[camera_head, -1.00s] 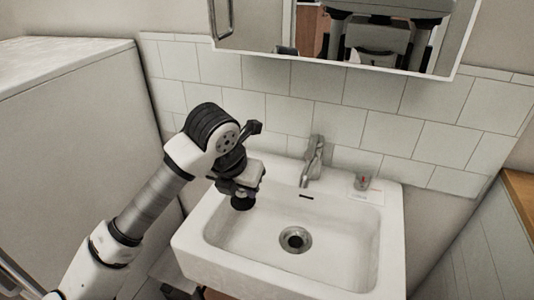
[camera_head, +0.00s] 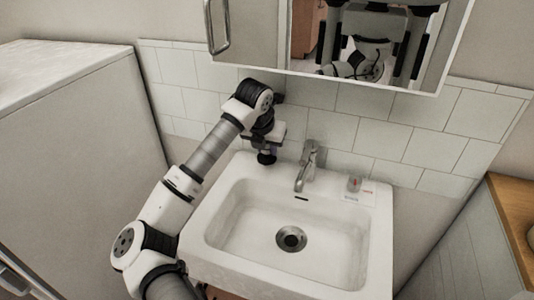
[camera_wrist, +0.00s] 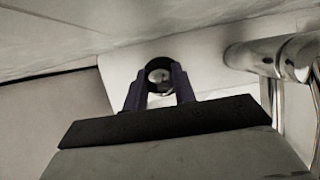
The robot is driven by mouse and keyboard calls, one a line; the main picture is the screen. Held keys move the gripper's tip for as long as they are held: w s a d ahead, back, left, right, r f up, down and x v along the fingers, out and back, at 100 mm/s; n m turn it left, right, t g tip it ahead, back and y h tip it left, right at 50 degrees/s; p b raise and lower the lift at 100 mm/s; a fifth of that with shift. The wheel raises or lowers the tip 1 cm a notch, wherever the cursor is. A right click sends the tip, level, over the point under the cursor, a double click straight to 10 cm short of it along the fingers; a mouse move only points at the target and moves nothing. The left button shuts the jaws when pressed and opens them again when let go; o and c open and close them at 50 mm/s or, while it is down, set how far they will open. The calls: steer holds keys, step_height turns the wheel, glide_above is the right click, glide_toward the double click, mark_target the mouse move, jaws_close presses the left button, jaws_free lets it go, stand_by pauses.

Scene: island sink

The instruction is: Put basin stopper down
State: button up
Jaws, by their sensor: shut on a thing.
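My gripper (camera_head: 268,146) is over the back left ledge of the white sink (camera_head: 215,205), left of the faucet. It is shut on the basin stopper (camera_head: 266,158), a small dark round piece that shows below the fingers. In the wrist view the stopper's round, shiny top (camera_wrist: 158,74) sits between the two dark fingertips. I cannot tell whether the stopper touches the ledge or hangs just above it. The drain (camera_head: 291,238) in the basin floor is uncovered.
The metal faucet (camera_head: 308,165) stands close to the right of my gripper. A small clear item with red (camera_head: 354,184) is on the right back ledge. The tiled wall (camera_head: 330,125) and mirror cabinet (camera_head: 350,65) are behind. The basin is empty.

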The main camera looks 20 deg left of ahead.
mark_target(267, 157)
steer(key=shift+w+f+p, duration=0.15)
steer(key=shift+f+p, duration=0.3)
steer(key=shift+f, duration=1.5)
steer(key=o, duration=0.9)
steer(key=shift+o, duration=0.2)
steer(key=shift+r, duration=0.2)
steer(key=b+v, duration=0.1)
steer(key=v, duration=0.6)
steer(key=shift+r+b, duration=0.3)
